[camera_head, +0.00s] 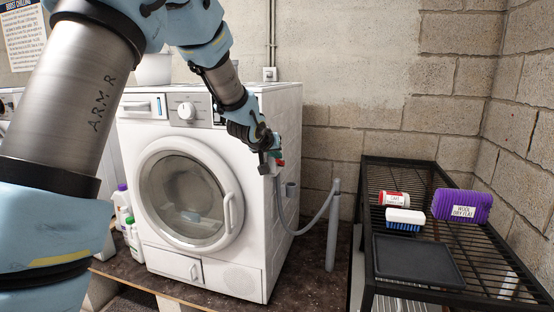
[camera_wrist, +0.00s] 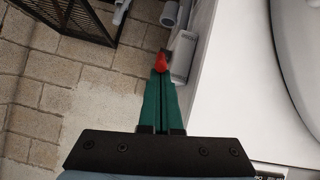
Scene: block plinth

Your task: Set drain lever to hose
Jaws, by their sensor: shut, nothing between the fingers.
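The white washing machine (camera_head: 190,195) stands against the block wall, with a grey fitting (camera_head: 291,188) on its right side. A small red part, likely the drain lever (camera_head: 281,163), shows by that side near the top; the red part (camera_wrist: 161,63) also shows in the wrist view. My gripper (camera_head: 272,158) is at the machine's right side, its green fingers (camera_wrist: 161,78) shut with tips at the red part. I cannot tell whether they touch it. A grey hose (camera_head: 309,225) curves from the side to an upright grey standpipe (camera_head: 331,235). The lever's setting is unclear.
Bottles (camera_head: 124,205) stand left of the machine. Floor shows between machine and rack.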

